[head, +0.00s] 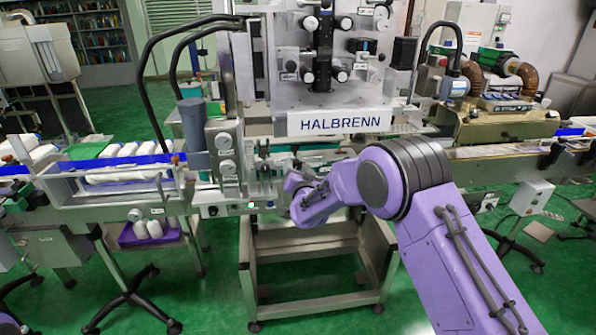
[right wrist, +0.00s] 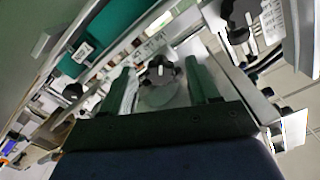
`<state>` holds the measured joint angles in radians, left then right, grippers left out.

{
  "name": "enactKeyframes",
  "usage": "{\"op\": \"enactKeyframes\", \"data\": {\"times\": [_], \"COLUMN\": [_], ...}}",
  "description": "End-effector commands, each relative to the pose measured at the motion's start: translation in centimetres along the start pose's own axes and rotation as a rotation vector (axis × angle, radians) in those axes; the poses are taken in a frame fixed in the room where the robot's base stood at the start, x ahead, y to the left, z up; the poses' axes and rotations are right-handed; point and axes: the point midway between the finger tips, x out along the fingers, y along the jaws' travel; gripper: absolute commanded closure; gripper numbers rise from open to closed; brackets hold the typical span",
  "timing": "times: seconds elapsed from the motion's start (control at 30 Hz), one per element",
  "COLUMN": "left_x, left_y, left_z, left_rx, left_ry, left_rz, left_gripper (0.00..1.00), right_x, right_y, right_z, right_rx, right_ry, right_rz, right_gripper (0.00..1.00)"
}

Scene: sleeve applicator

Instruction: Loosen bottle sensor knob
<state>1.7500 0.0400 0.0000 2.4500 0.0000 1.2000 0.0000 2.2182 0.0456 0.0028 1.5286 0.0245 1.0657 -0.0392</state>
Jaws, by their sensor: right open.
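My right gripper (right wrist: 161,76) is open in the right wrist view, its two dark green fingers apart. A black lobed knob (right wrist: 160,68) with a pale mark shows between the fingertips, just beyond them. I cannot tell for certain that it is the bottle sensor knob. No contact between knob and fingers is visible. In the head view my purple right arm reaches in from the lower right, and its gripper (head: 291,183) is at the front of the machine below the HALBRENN sign (head: 340,121). The arm partly hides the spot. My left gripper is not in view.
Other black knobs (right wrist: 238,14) sit on the panel at upper right in the wrist view. In the head view, a conveyor (head: 100,188) with white bottles runs left, and another conveyor (head: 500,148) runs right. A metal stand (head: 312,240) is below the machine.

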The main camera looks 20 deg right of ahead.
Motion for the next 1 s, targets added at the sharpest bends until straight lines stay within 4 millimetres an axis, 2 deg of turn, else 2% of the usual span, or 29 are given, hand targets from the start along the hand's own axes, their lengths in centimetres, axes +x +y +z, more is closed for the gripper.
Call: {"op": "enactKeyframes", "data": {"times": [0.17,0.4,0.53,0.7,1.0], "left_x": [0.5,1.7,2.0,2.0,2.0], "left_y": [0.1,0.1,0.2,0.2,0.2], "left_z": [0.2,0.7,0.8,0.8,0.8], "left_rx": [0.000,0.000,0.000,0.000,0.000], "left_ry": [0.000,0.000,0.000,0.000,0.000], "left_rz": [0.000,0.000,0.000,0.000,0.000], "left_gripper": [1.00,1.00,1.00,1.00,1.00], "right_x": [-1.7,-7.5,-9.6,-10.6,-10.6], "right_y": [0.0,0.0,0.0,0.0,0.0], "right_z": [0.1,0.2,0.2,0.1,0.1], "right_rx": [0.000,-0.002,-0.001,-0.001,-0.001], "right_ry": [0.000,-0.001,-0.001,-0.002,-0.001], "right_rz": [-0.001,-0.002,-0.001,0.000,0.000], "right_gripper": [0.40,0.40,0.40,0.40,0.40]}}
